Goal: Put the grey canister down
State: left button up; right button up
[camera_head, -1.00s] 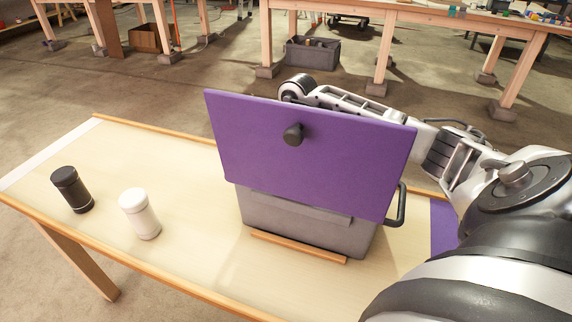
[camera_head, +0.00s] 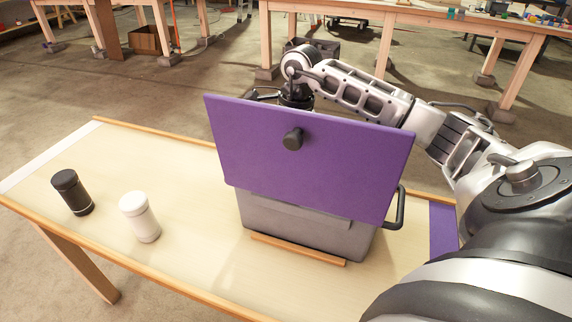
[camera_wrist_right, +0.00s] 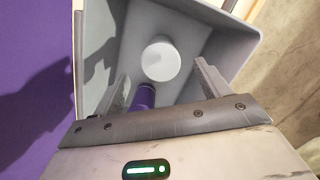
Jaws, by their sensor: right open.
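The grey canister (camera_wrist_right: 161,60) shows its round, pale top in the right wrist view. It stands inside the grey bin (camera_wrist_right: 222,45), near the middle of the floor. My right gripper (camera_wrist_right: 162,78) is open above the bin, its two fingers spread apart on either side of the canister's near edge, not closed on it. In the head view the purple lid panel (camera_head: 300,170) stands raised at the near side of the bin (camera_head: 300,228) and hides the bin's inside, the canister and my right fingers. My left gripper is out of view.
A black canister (camera_head: 72,192) and a white canister (camera_head: 139,216) stand on the left of the table (camera_head: 190,180). A purple object (camera_wrist_right: 145,97) shows between my right fingers. A wooden strip (camera_head: 298,249) lies before the bin. The left table area is mostly clear.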

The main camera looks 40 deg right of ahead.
notch_tip(320, 180, up, 7)
jog(key=shift+s+d+f, duration=0.15)
jog(key=shift+s+d, duration=0.1)
jog(key=shift+d, duration=0.1)
jog(key=shift+f, duration=0.1)
jog(key=f, duration=0.8)
jog(key=a+f, duration=0.1)
jog(key=f, duration=0.4)
jog(key=shift+w+a+f+b, duration=0.1)
jog(key=shift+w+b, duration=0.25)
jog(key=shift+b, duration=0.05)
jog(key=shift+r+p, duration=0.55)
jog(key=shift+r, duration=0.05)
